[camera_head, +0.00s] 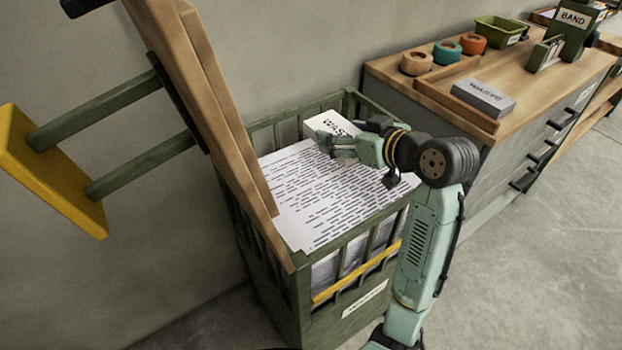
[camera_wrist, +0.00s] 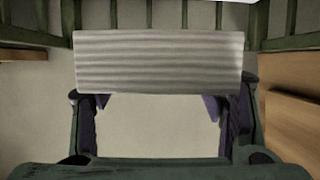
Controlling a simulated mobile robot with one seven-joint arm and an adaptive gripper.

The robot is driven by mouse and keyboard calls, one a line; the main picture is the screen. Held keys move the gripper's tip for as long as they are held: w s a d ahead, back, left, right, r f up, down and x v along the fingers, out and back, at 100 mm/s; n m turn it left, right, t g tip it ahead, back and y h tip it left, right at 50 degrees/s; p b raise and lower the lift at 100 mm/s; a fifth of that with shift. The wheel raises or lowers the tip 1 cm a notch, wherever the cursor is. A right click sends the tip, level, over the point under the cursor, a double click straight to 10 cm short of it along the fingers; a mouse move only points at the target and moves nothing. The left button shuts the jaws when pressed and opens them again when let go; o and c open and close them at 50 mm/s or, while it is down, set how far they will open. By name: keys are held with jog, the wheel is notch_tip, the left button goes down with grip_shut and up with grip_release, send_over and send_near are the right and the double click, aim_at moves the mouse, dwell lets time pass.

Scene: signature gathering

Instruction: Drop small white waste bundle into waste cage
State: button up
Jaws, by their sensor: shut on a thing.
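My gripper (camera_head: 343,146) is shut on a small white bundle (camera_head: 331,122) with dark print on its face. It holds the bundle at the back right of the green waste cage (camera_head: 303,305), over the printed paper in it. In the wrist view the bundle (camera_wrist: 160,62) shows as a layered stack edge across the fingertips of my gripper (camera_wrist: 158,103). Green cage slats (camera_wrist: 30,36) stand behind it. The head view does not clearly show the gap between the bundle and the paper.
Printed white sheets (camera_head: 335,195) fill the cage near its rim. A tilted wooden board (camera_head: 205,95) with a yellow plate (camera_head: 45,170) rises at the cage's left. A wood-topped cabinet (camera_head: 385,72) with tape rolls and a grey box (camera_head: 483,97) stands at the right.

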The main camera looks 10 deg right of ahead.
jog(key=b, duration=0.5)
send_over(340, 182)
jog(key=shift+f, duration=3)
jog(key=o, duration=1.3)
jog(key=shift+o, duration=0.2)
notch_tip(340, 182, up, 10)
jog(key=shift+r, duration=0.1)
jog(key=shift+s, duration=0.1)
